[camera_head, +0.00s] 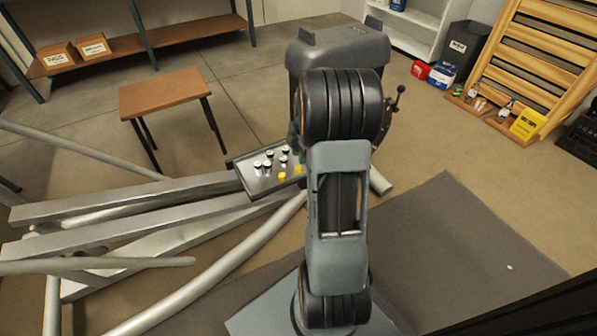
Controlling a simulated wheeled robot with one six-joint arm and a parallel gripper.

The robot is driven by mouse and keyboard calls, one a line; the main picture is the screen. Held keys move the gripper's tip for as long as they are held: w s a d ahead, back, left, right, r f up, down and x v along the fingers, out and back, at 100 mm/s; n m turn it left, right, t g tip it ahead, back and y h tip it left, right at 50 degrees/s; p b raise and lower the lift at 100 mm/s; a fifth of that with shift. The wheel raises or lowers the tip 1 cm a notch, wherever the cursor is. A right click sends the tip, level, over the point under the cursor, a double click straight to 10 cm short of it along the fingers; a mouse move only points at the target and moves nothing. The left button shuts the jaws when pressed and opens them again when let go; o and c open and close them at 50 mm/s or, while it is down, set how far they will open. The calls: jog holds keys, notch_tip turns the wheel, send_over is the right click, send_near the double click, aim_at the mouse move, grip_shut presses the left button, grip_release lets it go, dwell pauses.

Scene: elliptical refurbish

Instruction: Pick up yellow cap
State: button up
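A shallow metal tray (243,179) sits left of my arm, at the end of the long metal beams. Two small yellow caps are at its front right: one yellow cap (282,176) and another yellow cap (297,170) close beside my arm. Several white-topped dark caps (267,164) stand on the tray, and something green shows at its right end, partly hidden by my arm. My arm stands upright in the middle of the view. My gripper cannot be made out; the arm hides the area behind it.
A small brown table (160,93) stands behind the tray. A shelf with boxes (57,56) is at the back left. A wooden slatted rack (545,60) stands at the right. The dark mat (450,240) at front right is mostly clear.

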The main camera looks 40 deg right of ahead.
aim_at(299, 167)
jog(key=shift+a+f+b, duration=0.15)
jog(key=shift+f+b, duration=0.65)
jog(key=shift+f, duration=0.55)
jog(key=shift+a+f+b, duration=0.15)
jog(key=shift+f+b, duration=0.6)
jog(key=shift+f, duration=0.55)
grip_shut()
